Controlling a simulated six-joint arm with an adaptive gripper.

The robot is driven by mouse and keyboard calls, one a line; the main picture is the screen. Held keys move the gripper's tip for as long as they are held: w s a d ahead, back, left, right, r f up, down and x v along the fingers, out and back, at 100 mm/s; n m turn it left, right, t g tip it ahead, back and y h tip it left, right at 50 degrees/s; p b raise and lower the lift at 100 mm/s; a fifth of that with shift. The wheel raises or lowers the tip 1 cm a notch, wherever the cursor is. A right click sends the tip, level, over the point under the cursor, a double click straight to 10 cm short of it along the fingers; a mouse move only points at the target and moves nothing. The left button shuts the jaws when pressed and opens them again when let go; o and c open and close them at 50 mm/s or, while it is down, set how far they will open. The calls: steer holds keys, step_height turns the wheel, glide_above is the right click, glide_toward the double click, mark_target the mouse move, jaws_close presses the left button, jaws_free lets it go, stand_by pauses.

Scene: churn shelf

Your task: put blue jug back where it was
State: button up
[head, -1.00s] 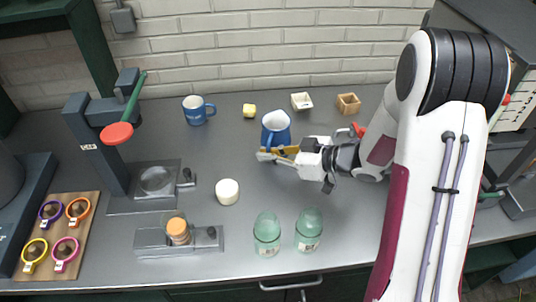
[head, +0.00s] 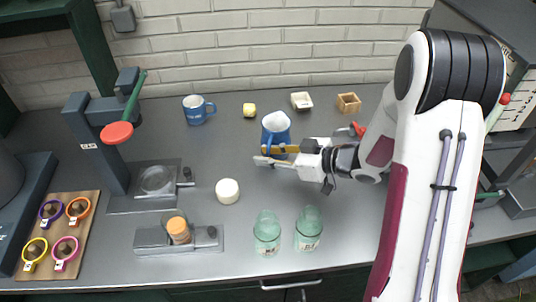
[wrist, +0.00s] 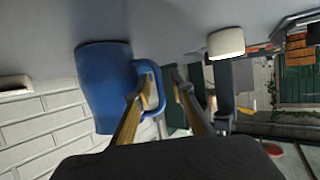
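The blue jug (head: 276,124), pale inside, stands upright on the grey counter at the middle back in the head view. It shows large at the left of the wrist view (wrist: 104,85), where the picture is upside down and its handle points right. My gripper (head: 262,155) is just in front of the jug, low over the counter. Its two fingers are parted, one on each side of the handle in the wrist view (wrist: 163,80). Whether a finger touches the handle I cannot tell.
A white cylinder (head: 227,191) and two green glass jars (head: 267,235) are nearer the front.

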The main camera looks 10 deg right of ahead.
steer(key=shift+r, duration=0.15)
steer(key=shift+s+d+r, duration=0.2)
steer(key=shift+d, duration=0.2)
steer(key=v, duration=1.1)
steer(key=shift+s+a, duration=0.1)
stand_by(0.3)
